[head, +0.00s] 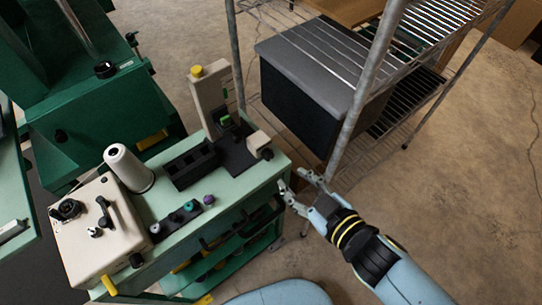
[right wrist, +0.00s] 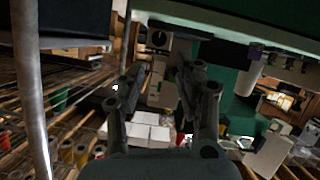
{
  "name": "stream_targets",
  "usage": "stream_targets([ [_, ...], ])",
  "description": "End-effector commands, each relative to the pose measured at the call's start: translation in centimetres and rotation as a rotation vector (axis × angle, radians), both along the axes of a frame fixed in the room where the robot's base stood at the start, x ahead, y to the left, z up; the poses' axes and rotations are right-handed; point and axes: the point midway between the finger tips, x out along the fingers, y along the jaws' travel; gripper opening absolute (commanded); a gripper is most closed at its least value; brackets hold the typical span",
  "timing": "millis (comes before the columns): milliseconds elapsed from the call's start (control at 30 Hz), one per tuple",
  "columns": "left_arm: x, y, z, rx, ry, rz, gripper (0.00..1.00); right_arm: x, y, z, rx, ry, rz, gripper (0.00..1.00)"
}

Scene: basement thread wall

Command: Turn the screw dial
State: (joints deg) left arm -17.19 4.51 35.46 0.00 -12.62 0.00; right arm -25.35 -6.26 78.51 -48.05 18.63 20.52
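On the green cart stands a beige upright device (head: 210,100) with a yellow knob (head: 197,71) on top and a black base. A small beige block at its right end carries a round black dial (head: 267,154). A round black dial on a pale block also shows in the right wrist view (right wrist: 158,39), ahead of the fingers. Which knob is the screw dial I cannot tell for certain. My right gripper (head: 297,190) is open and empty, to the right of and below the block, apart from it. My left gripper is not in view.
The cart top (head: 235,190) also holds a beige box (head: 95,235) with black knobs, a white thread cone (head: 128,168), a black tray and small spools. A metal rack (head: 362,95) with a dark lidded bin (head: 315,75) stands close to the right arm.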

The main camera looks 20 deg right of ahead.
Motion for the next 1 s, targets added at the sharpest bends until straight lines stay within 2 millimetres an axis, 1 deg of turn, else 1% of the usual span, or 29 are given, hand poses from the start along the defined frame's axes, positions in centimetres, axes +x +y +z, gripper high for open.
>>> stream_targets([
  [33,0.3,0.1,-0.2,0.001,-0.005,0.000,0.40,0.9,0.2,-0.4,0.001,-0.003,0.000,0.35],
  [100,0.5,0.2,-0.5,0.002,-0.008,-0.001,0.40,2.2,0.5,-0.9,0.002,-0.003,-0.001,0.35],
  [300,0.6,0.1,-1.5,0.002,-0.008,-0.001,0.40,5.8,1.5,-2.5,0.001,-0.003,0.001,0.35],
  [400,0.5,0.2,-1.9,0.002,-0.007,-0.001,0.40,7.2,1.9,-3.1,0.001,-0.003,0.001,0.35],
  [500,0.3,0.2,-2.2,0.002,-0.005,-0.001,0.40,8.1,2.1,-3.5,0.001,-0.003,0.001,0.35],
  [633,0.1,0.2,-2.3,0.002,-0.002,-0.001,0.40,8.6,2.3,-3.6,0.001,-0.002,0.000,0.35],
  [867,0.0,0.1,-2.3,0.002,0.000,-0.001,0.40,8.7,2.3,-3.6,0.001,-0.002,0.000,0.35],
  [933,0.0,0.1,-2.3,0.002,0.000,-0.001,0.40,8.7,2.3,-3.6,0.002,-0.002,0.000,0.28],
  [1000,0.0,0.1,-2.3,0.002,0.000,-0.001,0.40,8.7,2.3,-3.6,0.002,-0.002,0.000,0.19],
])
